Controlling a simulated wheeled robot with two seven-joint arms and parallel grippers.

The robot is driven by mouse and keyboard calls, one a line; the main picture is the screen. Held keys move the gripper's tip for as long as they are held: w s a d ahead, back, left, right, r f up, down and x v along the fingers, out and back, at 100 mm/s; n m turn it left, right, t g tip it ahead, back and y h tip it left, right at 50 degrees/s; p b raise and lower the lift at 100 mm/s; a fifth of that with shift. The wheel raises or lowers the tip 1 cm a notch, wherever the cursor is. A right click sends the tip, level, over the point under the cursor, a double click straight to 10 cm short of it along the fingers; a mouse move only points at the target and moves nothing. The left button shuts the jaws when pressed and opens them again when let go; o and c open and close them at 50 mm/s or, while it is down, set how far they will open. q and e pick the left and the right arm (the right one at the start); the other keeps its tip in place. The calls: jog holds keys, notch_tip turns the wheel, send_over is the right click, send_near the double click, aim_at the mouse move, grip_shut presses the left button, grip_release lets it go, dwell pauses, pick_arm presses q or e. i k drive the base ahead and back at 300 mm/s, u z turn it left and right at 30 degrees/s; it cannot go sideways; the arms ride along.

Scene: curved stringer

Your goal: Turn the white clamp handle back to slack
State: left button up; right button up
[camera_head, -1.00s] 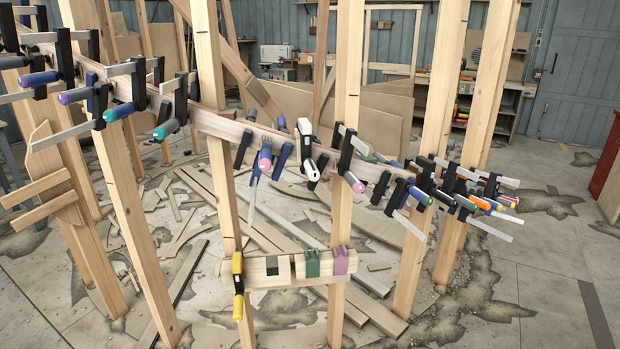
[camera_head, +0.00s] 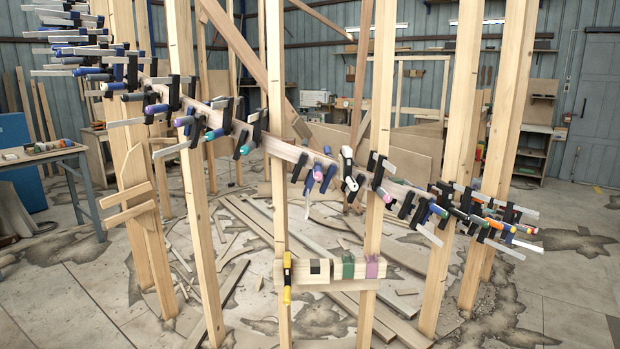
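The white clamp (camera_head: 349,169) sits on the curved wooden stringer (camera_head: 284,150), between two upright posts right of the picture's middle. Its white body stands above the stringer and its white handle hangs at the near face, tilted. I cannot tell from here how tight it is. A clamp with a blue and purple handle (camera_head: 318,171) is close on its left, and a black clamp with a pink handle (camera_head: 384,194) is on its right, at a post. Neither of my grippers is in view.
Upright posts (camera_head: 275,230) stand in front of and along the stringer. A low crosspiece (camera_head: 325,272) carries a yellow-handled clamp (camera_head: 287,280) and coloured blocks. Many clamps crowd both stringer ends. Loose boards (camera_head: 240,285) litter the floor. A workbench (camera_head: 45,155) stands at left.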

aim_at(351, 184)
jog(key=u, duration=0.45)
jog(key=i, duration=0.85)
jog(key=u, duration=0.1)
